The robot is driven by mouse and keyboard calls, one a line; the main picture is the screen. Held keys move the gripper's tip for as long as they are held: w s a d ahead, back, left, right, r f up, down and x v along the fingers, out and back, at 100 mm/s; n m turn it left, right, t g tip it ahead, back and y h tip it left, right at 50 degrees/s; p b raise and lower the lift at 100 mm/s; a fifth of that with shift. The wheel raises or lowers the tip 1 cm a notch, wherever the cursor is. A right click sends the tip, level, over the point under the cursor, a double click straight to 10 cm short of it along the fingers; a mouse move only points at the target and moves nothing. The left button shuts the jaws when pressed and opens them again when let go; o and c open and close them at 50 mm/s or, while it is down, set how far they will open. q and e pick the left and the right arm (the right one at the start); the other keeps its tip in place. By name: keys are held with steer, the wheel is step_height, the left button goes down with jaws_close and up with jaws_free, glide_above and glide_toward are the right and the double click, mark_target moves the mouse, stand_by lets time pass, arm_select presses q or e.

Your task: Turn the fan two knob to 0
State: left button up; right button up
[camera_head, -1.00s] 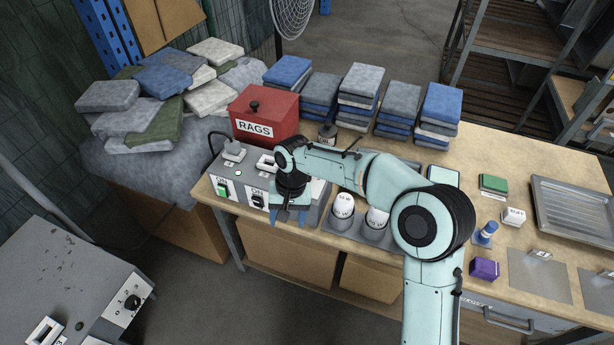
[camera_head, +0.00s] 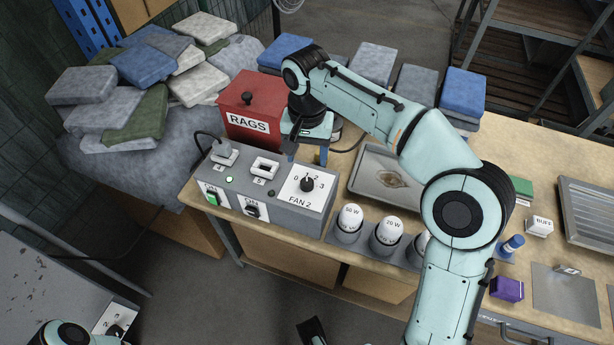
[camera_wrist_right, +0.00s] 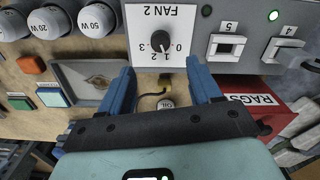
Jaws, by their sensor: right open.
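The fan 2 knob (camera_head: 307,184) is a small black dial on a white plate marked 0, 1, 2, 3, at the right end of the grey control box (camera_head: 285,219). It also shows in the wrist view (camera_wrist_right: 163,40); where its pointer stands is too small to tell surely. My right gripper (camera_head: 307,156) is open and empty, just behind and above the knob plate. In the wrist view its blue fingers (camera_wrist_right: 160,66) stand apart either side of the knob's line, with the knob beyond the tips, untouched.
The red RAGS box (camera_head: 252,105) stands close behind the control box. White bulbs (camera_head: 350,217) stand in holders to the right, near a metal tray (camera_head: 385,180). Two more switches sit left on the control box. Folded cloths are stacked behind.

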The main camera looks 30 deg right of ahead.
mark_target(307, 182)
arm_select(q)
steer(key=shift+w+f+b, duration=0.25)
steer(key=shift+f+b, duration=0.25)
steer(key=shift+b, duration=0.05)
steer(key=shift+w+f+b, duration=0.25)
steer(key=shift+f+b, duration=0.25)
arm_select(e)
step_height(307, 182, down, 10)
steer(key=shift+c, duration=0.3)
steer(key=c, duration=1)
